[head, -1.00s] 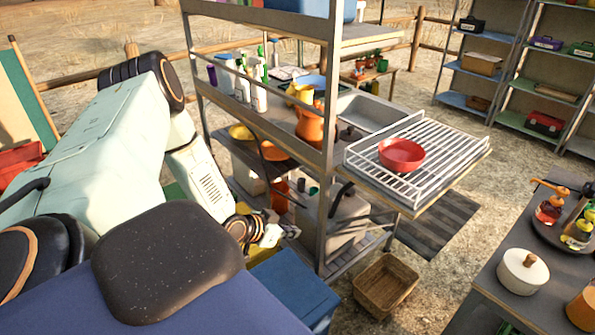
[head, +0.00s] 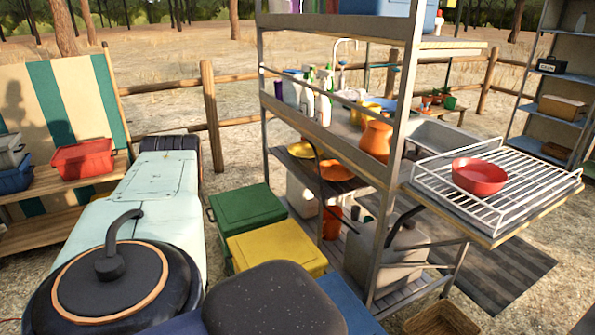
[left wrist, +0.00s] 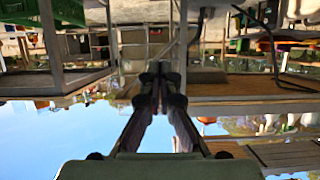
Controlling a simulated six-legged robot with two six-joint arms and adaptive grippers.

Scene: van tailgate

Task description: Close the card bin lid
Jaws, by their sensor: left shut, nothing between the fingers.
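Several lidded bins stand on the ground left of the metal shelf in the head view: a green bin (head: 246,214), a yellow bin (head: 277,247) and a blue bin (head: 345,305). The green and yellow lids look flat and down. Most of the blue bin is hidden behind a dark part of mine, so its lid cannot be judged. I cannot tell which is the card bin. My left gripper (left wrist: 160,72) shows in the left wrist view, shut and empty, touching nothing visible. It is not visible in the head view. My right gripper is in no view.
The metal shelf (head: 330,132) with bottles and pots stands right of the bins. A wire rack (head: 520,190) with a red bowl (head: 479,177) juts from it. A wicker basket (head: 440,320) is on the ground. A bench with a red box (head: 84,158) is at left.

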